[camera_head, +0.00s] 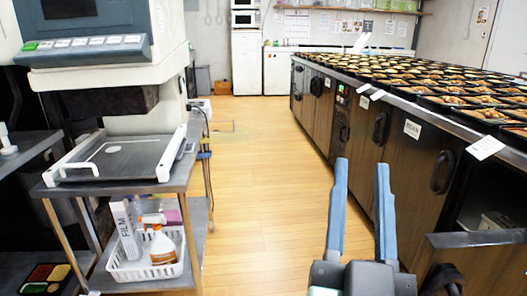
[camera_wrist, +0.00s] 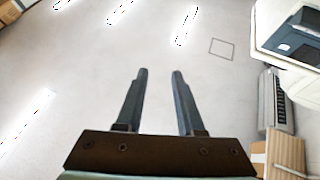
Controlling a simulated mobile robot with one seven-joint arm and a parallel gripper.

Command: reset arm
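My gripper (camera_head: 361,197) is at the lower right of the head view, its two blue-grey fingers pointing up and spread apart. Nothing shows between the fingers. It is held over the aisle floor, with the counter behind and to its right. In the wrist view my gripper (camera_wrist: 160,72) is also open and empty, and the camera faces the white ceiling (camera_wrist: 90,60) with its bright strip lights.
A long counter (camera_head: 411,106) covered with many filled bento trays runs along the right. A machine (camera_head: 95,50) and a metal cart (camera_head: 185,178) with a white basket (camera_head: 145,268) stand at the left. The wooden floor (camera_head: 262,150) between them is clear, reaching back to white refrigerators (camera_head: 246,62).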

